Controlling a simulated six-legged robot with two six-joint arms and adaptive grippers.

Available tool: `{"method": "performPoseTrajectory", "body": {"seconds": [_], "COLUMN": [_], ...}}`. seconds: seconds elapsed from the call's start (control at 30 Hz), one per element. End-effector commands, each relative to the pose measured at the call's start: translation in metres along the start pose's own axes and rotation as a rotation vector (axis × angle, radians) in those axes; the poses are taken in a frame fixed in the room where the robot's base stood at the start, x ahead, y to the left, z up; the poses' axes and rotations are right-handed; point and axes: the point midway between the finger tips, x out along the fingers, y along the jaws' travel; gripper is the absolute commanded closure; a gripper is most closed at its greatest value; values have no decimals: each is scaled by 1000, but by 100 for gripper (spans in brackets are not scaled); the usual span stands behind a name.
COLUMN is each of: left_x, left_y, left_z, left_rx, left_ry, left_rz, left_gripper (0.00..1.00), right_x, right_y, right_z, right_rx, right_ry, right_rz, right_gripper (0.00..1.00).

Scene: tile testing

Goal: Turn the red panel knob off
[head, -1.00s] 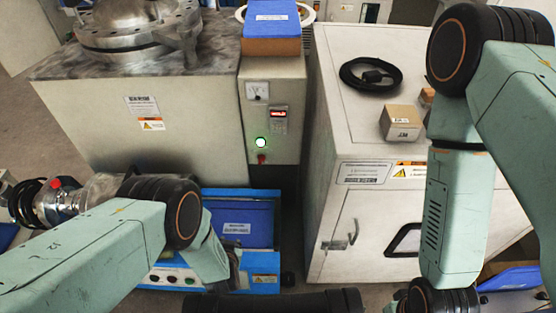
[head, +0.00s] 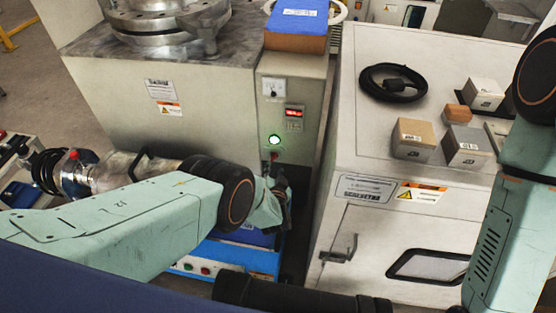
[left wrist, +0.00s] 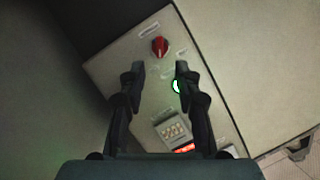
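The red panel knob (left wrist: 160,46) sits near the end of the grey control panel (left wrist: 120,65) in the left wrist view, with a pale mark on its face. In the head view the red knob (head: 274,155) is a small spot just under the lit green lamp (head: 274,140). My left gripper (left wrist: 160,69) is open and empty, its two fingertips apart and just short of the knob in the picture. One finger partly covers the green lamp (left wrist: 177,86). In the head view my left gripper (head: 279,180) is dark and close below the knob. My right gripper is out of view.
A red-lit display (head: 293,113) and a meter (head: 273,88) are higher on the panel. A blue box (head: 298,18) lies on top. A white cabinet (head: 400,240) with several small boxes and a coiled black cable (head: 393,83) stands at right. A metal machine (head: 160,90) stands at left.

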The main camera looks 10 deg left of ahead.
Motion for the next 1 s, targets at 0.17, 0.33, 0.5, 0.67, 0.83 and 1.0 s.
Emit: {"method": "performPoseTrajectory", "body": {"seconds": [0.17, 0.33, 0.5, 0.67, 0.83, 1.0], "left_x": [21, 40, 56, 68, 74, 75], "left_y": [1, 3, 5, 6, 6, 5], "left_z": [3, 3, 2, 0, -2, -3], "left_rx": [-3, -2, -2, -2, -2, -1], "left_ry": [1, 1, 0, 1, 0, 1], "left_rz": [-2, 0, 2, 2, 4, 4], "left_gripper": [67, 67, 67, 67, 67, 67], "right_x": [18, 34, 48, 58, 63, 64], "right_y": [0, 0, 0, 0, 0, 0], "right_z": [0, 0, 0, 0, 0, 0], "right_rx": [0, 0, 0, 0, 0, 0], "right_ry": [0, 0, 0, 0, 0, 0], "right_rz": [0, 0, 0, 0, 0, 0], "right_gripper": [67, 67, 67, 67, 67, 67]}}
